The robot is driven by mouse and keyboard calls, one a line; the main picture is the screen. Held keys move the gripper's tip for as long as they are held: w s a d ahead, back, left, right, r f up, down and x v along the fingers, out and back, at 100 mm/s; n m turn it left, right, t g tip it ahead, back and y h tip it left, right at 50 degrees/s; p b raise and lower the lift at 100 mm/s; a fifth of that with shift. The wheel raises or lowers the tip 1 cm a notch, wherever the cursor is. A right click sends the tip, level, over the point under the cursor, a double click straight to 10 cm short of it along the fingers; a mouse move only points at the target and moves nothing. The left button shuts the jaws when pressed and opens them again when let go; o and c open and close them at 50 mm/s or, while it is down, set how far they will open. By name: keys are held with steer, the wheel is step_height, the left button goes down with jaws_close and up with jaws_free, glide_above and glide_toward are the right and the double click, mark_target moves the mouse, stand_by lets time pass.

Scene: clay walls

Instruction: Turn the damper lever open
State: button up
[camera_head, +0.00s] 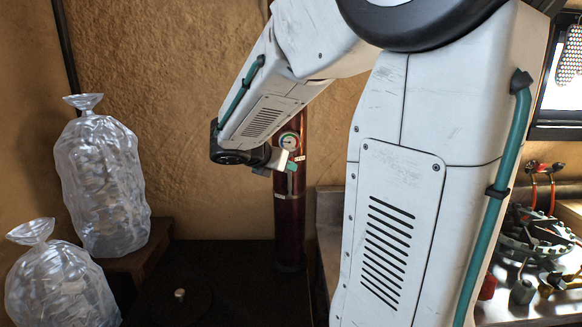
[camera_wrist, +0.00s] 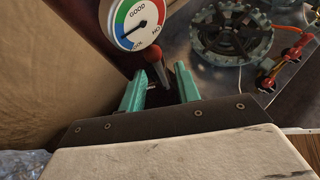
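A dark red stove pipe (camera_head: 290,225) stands upright behind my arm. A round gauge (camera_head: 289,141) is on it; the gauge also shows in the wrist view (camera_wrist: 138,22), its needle pointing to the lower left. Just below the gauge in the wrist view is the damper lever (camera_wrist: 153,54), with a red knob and a grey shaft. My gripper (camera_wrist: 160,87) is open, its teal fingers on either side of the lever's lower end in the picture. I cannot tell whether they touch it. In the head view my gripper (camera_head: 279,161) is in front of the pipe, just below the gauge.
Two clear plastic bags, one upper (camera_head: 104,185) and one lower (camera_head: 60,285), stand at the left. A dark surface with a small knob (camera_head: 180,294) lies below. A metal bench at the right holds a toothed wheel (camera_head: 535,235) and red-ended parts. A clay wall is behind.

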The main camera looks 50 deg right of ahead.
steer(key=v, duration=0.3)
steer(key=shift+s+a, duration=0.1)
stand_by(0.5)
steer(key=s+a+f+m+y, duration=0.3)
steer(key=s+a+m+y, duration=0.2)
steer(key=s+a+m, duration=0.4)
steer(key=s+a+f+m+y, duration=0.3)
steer(key=s+a+m+y, duration=0.3)
steer(key=s+a+m, duration=0.4)
steer(key=shift+a+y, duration=0.3)
steer(key=shift+a, duration=2.55)
steer(key=shift+s+f, duration=0.1)
